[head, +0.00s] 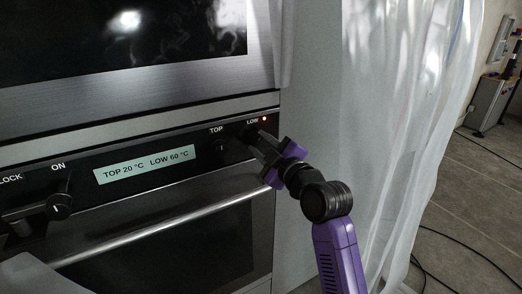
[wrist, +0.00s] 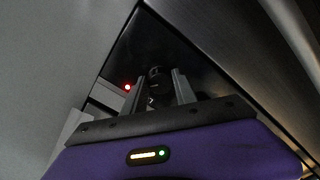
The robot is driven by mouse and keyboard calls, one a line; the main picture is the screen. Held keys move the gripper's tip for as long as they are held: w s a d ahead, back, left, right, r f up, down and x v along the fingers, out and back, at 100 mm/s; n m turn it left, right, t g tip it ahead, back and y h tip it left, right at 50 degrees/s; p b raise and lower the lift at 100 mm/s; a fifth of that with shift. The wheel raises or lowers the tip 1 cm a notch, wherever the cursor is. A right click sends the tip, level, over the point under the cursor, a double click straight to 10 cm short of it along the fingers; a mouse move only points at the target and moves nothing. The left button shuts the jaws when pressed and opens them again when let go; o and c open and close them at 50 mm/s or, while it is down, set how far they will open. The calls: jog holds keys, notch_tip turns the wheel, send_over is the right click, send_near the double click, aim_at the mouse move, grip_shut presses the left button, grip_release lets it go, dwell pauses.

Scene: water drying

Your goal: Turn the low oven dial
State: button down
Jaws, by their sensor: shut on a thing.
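The oven's control panel (head: 90,195) shows in the head view, with a display (head: 146,167) reading "TOP 20 °C LOW 60 °C". The low oven dial sits at the panel's right end under the label "LOW" (head: 252,122), mostly hidden behind my gripper in the head view. A red light (head: 264,118) is lit beside that label. In the wrist view the dark low dial (wrist: 157,78) stands between my two fingers. My gripper (head: 258,140) is shut on this dial; its fingers also show in the wrist view (wrist: 158,90).
The top dial (head: 219,147) is just left of my gripper. A long oven handle (head: 150,232) runs below the panel. Translucent sheeting (head: 400,130) hangs at right. Cables (head: 455,240) lie on the floor.

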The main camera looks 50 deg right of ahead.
jog(key=n+b, duration=0.2)
jog(key=n, duration=0.2)
jog(key=shift+f+n, duration=0.1)
jog(key=shift+n, duration=0.2)
jog(key=shift+n+b, duration=0.8)
jog(key=shift+n, duration=1.1)
jog(key=c, duration=1)
grip_release()
jog(key=shift+s, duration=0.1)
jog(key=v, duration=0.7)
jog(key=shift+s+b, duration=0.3)
jog(key=shift+b, duration=0.15)
